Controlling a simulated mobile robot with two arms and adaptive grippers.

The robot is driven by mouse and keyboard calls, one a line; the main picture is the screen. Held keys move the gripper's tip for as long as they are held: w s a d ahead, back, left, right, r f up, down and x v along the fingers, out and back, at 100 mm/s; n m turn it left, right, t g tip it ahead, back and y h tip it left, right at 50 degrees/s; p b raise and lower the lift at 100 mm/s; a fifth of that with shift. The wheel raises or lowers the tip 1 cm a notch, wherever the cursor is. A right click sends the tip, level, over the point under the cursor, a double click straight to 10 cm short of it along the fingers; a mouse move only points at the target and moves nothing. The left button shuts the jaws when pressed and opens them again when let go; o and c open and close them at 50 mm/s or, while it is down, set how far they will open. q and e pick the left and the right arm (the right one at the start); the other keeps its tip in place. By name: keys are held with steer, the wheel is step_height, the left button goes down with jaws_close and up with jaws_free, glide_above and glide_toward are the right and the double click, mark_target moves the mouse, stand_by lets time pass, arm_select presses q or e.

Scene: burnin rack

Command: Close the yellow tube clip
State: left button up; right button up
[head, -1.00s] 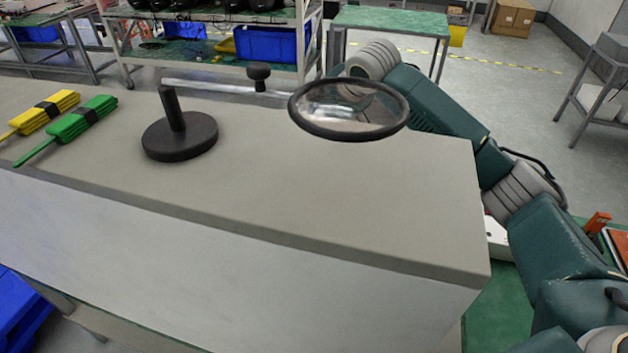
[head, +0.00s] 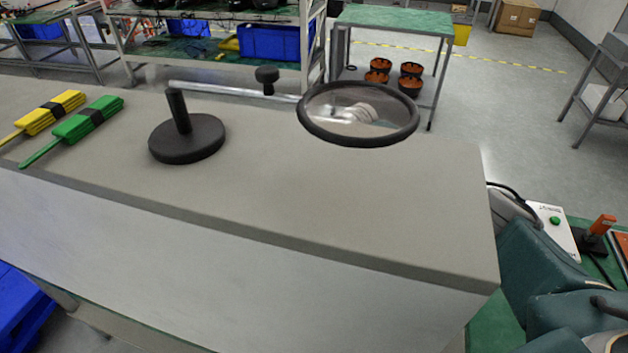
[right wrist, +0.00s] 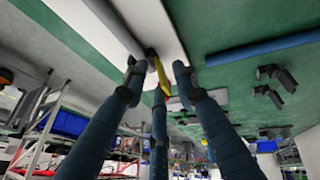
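In the right wrist view, a small yellow piece (right wrist: 161,75), which looks like the tube clip, shows just beyond my fingertips, beside a dark part. Its near end is partly hidden by the middle finger, and I cannot tell whether it is open or closed. My right gripper (right wrist: 157,78) has its blue-green fingers spread apart, with no clear grip on the yellow piece. I cannot tell whether the middle finger touches it. In the head view only part of my right arm shows at the lower right. My left gripper is in neither view.
A grey bench top (head: 330,210) fills the head view's middle. On it stand a magnifier (head: 358,145) on a black base (head: 187,141), and yellow (head: 50,112) and green (head: 88,120) bundles. A white box (head: 553,226) with a green button and an orange-handled device (head: 598,230) stand at right.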

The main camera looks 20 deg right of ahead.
steer(key=shift+f, duration=0.15)
jaws_close()
steer(key=shift+w+d+r+g+p, duration=0.15)
steer(key=shift+w+r+g+p, duration=0.1)
steer(key=shift+g+p, duration=0.1)
steer(key=shift+w+y, duration=0.1)
steer(key=shift+y, duration=0.2)
steer(key=shift+w+d+f+g, duration=0.15)
steer(key=shift+g, duration=0.3)
steer(key=b, duration=0.1)
steer(key=w+g+y+b, duration=0.1)
steer(key=b, duration=0.1)
steer(key=shift+d+f+m, duration=0.1)
steer(key=shift+d+m, duration=0.15)
steer(key=shift+m, duration=0.15)
steer(key=shift+s+g+b, duration=0.1)
steer(key=shift+g+b, duration=0.3)
steer(key=shift+b, duration=0.3)
steer(key=shift+r+y, duration=0.2)
steer(key=shift+y, duration=0.1)
